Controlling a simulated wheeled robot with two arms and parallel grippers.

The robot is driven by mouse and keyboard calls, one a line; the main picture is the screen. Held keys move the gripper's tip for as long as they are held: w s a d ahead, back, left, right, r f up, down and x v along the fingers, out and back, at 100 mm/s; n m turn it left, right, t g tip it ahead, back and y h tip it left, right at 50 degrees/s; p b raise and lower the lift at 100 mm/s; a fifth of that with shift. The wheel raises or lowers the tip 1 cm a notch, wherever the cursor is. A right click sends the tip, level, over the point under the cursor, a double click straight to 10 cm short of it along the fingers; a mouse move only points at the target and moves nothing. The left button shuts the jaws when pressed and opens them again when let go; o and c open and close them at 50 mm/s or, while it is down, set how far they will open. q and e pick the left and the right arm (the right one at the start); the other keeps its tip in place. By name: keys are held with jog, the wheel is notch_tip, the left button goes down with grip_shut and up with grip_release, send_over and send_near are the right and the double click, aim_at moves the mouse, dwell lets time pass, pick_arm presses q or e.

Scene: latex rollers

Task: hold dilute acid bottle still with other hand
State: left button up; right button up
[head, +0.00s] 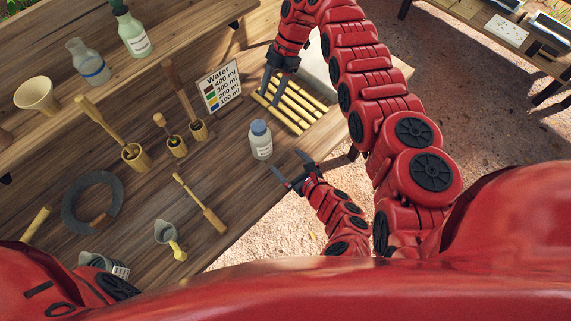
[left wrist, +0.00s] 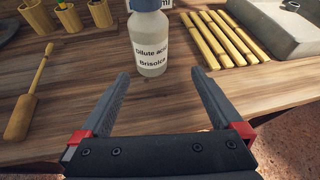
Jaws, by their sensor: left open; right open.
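The dilute acid bottle (head: 261,146) is a small clear bottle with a blue-grey cap and a white label. It stands upright on the wooden table near the front edge. In the left wrist view the bottle (left wrist: 151,50) stands just ahead of the fingers, its label readable and its top cut off by the frame. My left gripper (head: 286,162) is open and empty, with its fingers pointing at the bottle. It shows in the left wrist view too (left wrist: 159,76). My right gripper (head: 272,95) is open above the yellow slatted rack (head: 290,113), behind the bottle.
A water chart (head: 220,86) stands behind the bottle.

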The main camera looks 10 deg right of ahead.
pick_arm(q)
jog(key=shift+y, duration=0.3)
jog(key=x, duration=0.5)
jog(key=a+x, duration=0.1)
jog(key=x, duration=1)
jog(key=shift+w+a, duration=0.1)
jog(key=shift+a, duration=0.25)
jog(key=c, duration=1.4)
jog(key=o, duration=1)
jog(key=c, duration=0.9)
